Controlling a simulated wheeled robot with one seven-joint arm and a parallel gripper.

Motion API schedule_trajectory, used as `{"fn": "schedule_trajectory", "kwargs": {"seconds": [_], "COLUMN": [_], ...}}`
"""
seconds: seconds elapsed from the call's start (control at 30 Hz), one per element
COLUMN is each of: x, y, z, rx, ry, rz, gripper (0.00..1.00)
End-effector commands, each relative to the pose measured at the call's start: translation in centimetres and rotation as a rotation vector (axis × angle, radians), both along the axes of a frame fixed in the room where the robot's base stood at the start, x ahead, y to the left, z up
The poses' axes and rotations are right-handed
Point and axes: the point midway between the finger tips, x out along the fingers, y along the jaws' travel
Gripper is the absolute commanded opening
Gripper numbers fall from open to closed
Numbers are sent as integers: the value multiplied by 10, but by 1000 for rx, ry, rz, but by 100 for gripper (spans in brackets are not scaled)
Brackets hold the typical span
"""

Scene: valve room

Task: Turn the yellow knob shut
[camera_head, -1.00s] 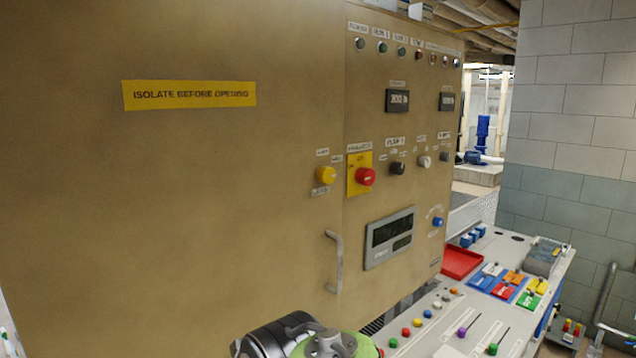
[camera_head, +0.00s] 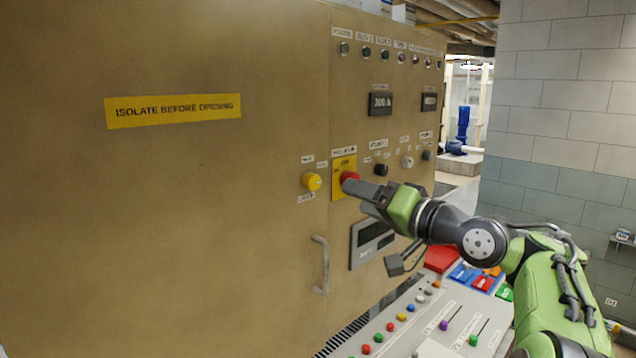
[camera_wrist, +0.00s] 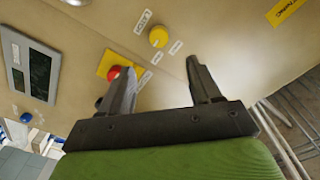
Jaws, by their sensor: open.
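The yellow knob (camera_head: 312,181) sticks out of the tan cabinet front, left of the red mushroom button (camera_head: 349,179) on its yellow plate. In the wrist view the yellow knob (camera_wrist: 158,37) lies beyond the fingertips, toward the top middle. My gripper (camera_wrist: 160,80) is open and empty, its two fingers spread and apart from the knob. In the head view my gripper (camera_head: 350,187) is in front of the panel, right of the yellow knob, and overlaps part of the red button. Whether a finger touches the red button cannot be told.
A cabinet handle (camera_head: 320,265) stands out below the yellow knob. A grey display (camera_head: 372,238) is below the red button. A sloped console (camera_head: 400,340) with coloured buttons, sliders and a red tray (camera_head: 441,259) juts out below.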

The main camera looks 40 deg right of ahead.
Motion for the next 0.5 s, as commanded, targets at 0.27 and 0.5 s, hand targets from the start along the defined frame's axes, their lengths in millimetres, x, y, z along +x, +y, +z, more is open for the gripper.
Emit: {"fn": "schedule_trajectory", "kwargs": {"seconds": [0.27, 0.5], "x": [73, 117], "y": [2, 0], "z": [2, 2], "rx": [3, 1], "ry": [0, 1], "rz": [7, 3], "gripper": [63, 63]}}
